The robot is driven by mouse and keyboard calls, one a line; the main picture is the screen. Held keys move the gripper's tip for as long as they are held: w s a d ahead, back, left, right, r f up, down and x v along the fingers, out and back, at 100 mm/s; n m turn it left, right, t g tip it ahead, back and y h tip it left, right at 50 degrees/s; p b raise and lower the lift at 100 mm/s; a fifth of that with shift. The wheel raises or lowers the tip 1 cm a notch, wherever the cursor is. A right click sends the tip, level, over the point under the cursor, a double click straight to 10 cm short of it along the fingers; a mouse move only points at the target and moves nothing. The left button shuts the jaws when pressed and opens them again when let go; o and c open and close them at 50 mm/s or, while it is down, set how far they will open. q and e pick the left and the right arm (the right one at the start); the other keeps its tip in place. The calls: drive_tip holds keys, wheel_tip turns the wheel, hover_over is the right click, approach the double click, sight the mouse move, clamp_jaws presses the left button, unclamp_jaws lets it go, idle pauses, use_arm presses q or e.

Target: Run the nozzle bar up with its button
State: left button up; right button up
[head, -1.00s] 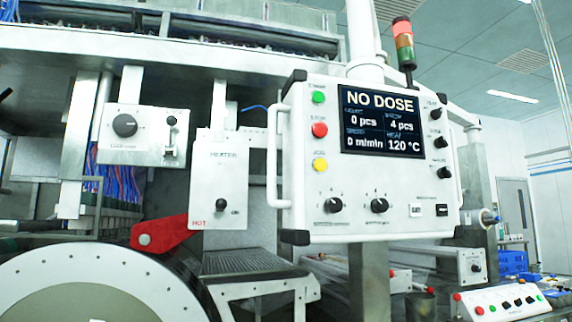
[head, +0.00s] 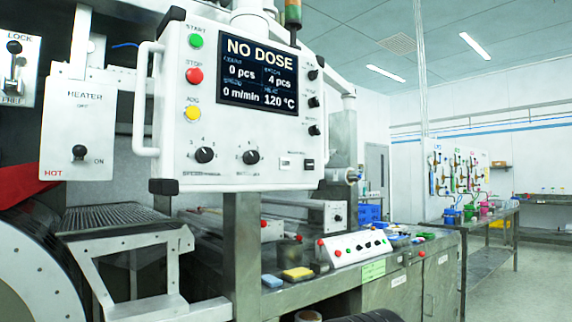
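A white control panel (head: 228,164) fills the upper middle of the head view. Its screen (head: 258,72) reads NO DOSE, 0 pcs, 4 pcs, 0 m/min and 120 °C. Down its left side are a green START button (head: 196,41), a red STOP button (head: 194,75) and a yellow button (head: 193,113). A low sloping white console (head: 350,250) with red, green and black controls stands on the bench to the right. Its labels are too small to read, and I cannot tell which button is for the nozzle bar. Neither of my grippers shows.
A white heater box (head: 78,135) hangs at left above a slotted ledge (head: 110,217). A large drum (head: 38,265) is at lower left. Yellow (head: 298,273) and blue (head: 271,281) blocks lie on the bench (head: 385,287). The floor (head: 530,280) at right is clear.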

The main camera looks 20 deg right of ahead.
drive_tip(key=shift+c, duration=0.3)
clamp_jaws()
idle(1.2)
